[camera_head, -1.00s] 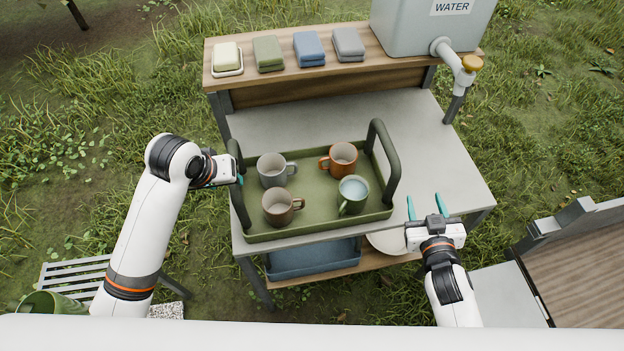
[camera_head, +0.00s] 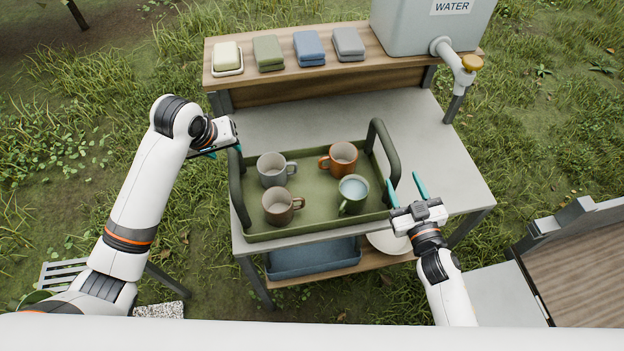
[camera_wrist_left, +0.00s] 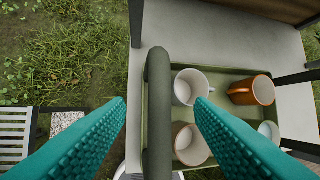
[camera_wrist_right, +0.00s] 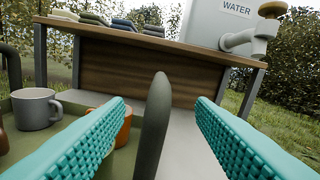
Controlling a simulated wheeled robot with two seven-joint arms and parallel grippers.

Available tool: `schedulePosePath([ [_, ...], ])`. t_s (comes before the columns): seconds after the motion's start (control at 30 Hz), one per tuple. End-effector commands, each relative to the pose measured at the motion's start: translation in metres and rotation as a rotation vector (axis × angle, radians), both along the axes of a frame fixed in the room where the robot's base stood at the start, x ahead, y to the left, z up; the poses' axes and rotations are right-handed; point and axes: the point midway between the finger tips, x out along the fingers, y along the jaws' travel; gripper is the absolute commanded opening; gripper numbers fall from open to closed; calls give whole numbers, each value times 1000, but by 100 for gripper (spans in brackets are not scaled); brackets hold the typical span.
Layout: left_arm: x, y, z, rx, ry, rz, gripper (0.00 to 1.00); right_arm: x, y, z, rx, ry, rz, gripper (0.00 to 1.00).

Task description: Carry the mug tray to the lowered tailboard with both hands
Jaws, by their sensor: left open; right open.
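The green mug tray (camera_head: 325,210) sits on the grey table, with an upright loop handle at each end. It holds a grey mug (camera_head: 273,170), a brown mug (camera_head: 279,207), an orange mug (camera_head: 342,158) and a green mug with a pale blue inside (camera_head: 353,193). My left gripper (camera_head: 237,150) is open at the left handle (camera_head: 238,190); in the left wrist view that handle (camera_wrist_left: 158,110) stands between the open fingers. My right gripper (camera_head: 406,183) is open just beside the right handle (camera_head: 385,160); in the right wrist view the handle (camera_wrist_right: 153,125) shows between the fingers. Neither grips.
A water tank (camera_head: 430,25) with a tap stands at the back right. A blue bin (camera_head: 310,258) is on the lower shelf. A wood-panelled structure (camera_head: 585,265) stands at the right.

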Motion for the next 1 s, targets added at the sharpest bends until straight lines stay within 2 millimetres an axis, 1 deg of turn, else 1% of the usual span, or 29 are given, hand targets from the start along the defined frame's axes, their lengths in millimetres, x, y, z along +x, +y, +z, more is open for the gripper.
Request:
schedulePosePath([
  [0.03, 4, -1, -10, 0, 4, 1, 49, 11, 3, 1, 0, -4, 1, 50],
  [0.2, 17, -4, -40, 1, 4, 0, 49, 44, 10, 1, 0, -2, -1, 50],
  [0.3, 24, -6, -54, 0, 1, 1, 49, 59, 14, 1, 0, -2, 0, 50],
  [0.43, 31, -7, -68, 1, 1, 0, 49, 74, 17, 1, 0, -1, 0, 50],
  [0.6, 35, -8, -77, 0, 0, -1, 49, 83, 19, 1, -1, 0, 0, 50],
  [0.9, 36, -8, -78, 1, -1, -1, 49, 84, 19, 0, 0, 1, 0, 50],
  [0.97, 36, -8, -78, 1, -1, -1, 39, 84, 19, 0, 0, 0, 0, 40],
  [1.0, 36, -8, -78, 1, -1, -1, 32, 84, 19, 0, 0, 1, 0, 34],
])
